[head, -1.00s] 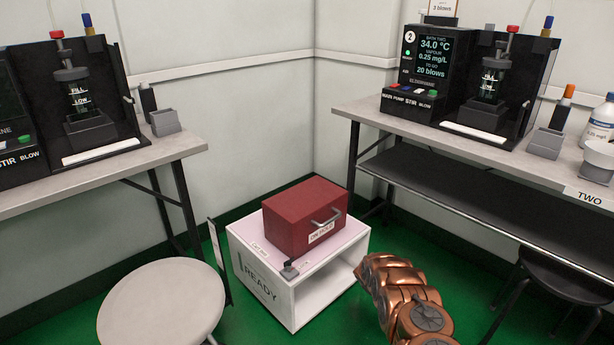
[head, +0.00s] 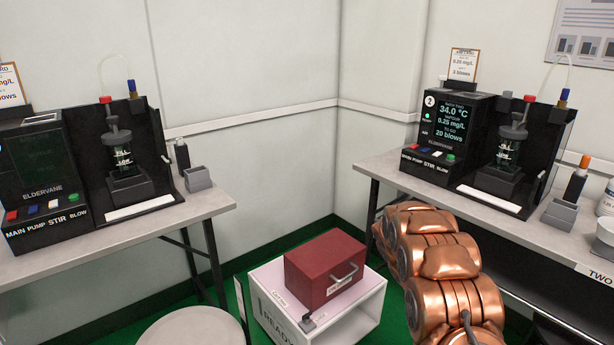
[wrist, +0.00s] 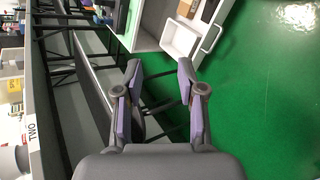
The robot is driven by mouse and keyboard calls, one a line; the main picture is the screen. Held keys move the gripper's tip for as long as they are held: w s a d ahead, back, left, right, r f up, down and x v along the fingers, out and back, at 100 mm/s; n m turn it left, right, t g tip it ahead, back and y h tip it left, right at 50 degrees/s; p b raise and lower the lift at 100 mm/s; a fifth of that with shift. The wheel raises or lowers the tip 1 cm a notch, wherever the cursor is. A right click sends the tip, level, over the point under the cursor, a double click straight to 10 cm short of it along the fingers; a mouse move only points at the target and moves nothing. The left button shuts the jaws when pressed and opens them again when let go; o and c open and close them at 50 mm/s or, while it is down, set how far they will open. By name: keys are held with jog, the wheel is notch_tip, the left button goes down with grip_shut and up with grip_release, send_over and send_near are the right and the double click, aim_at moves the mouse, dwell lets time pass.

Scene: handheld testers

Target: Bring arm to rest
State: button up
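My gripper (wrist: 158,85) shows in the wrist view with its two purple-padded fingers apart and nothing between them. It hangs over the side of a table marked TWO, with green floor to the right. In the head view my copper-coloured arm rises at lower right, in front of the right table (head: 386,168). The gripper itself cannot be made out in the head view.
A dark red box (head: 324,268) sits on a white READY stand (head: 370,310) in the corner. Testers stand on the left table (head: 205,203) and the right table. A round stool (head: 193,330) is at the bottom. Green floor (wrist: 250,95) is open at right in the wrist view.

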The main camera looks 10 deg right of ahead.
jog(key=s+a+r+n+t+y+p, duration=0.1)
jog(key=s+a+r+p, duration=0.25)
jog(key=r, duration=0.55)
jog(key=s+a+r+n+t+y+p, duration=0.1)
jog(key=s+a+r+t+p, duration=0.15)
jog(key=a+r+p, duration=0.45)
jog(key=s+a+r+n+t+y+p, duration=0.15)
jog(key=s+r, duration=0.25)
jog(key=r, duration=0.7)
jog(key=s+a+r+n+t+y+p, duration=0.2)
jog(key=s+a+r+n+p, duration=0.2)
jog(key=s+a+r+p, duration=0.7)
jog(key=s+r+p, duration=0.1)
jog(key=s+r, duration=0.2)
jog(key=s, duration=0.1)
jog(key=shift+r+t, duration=0.3)
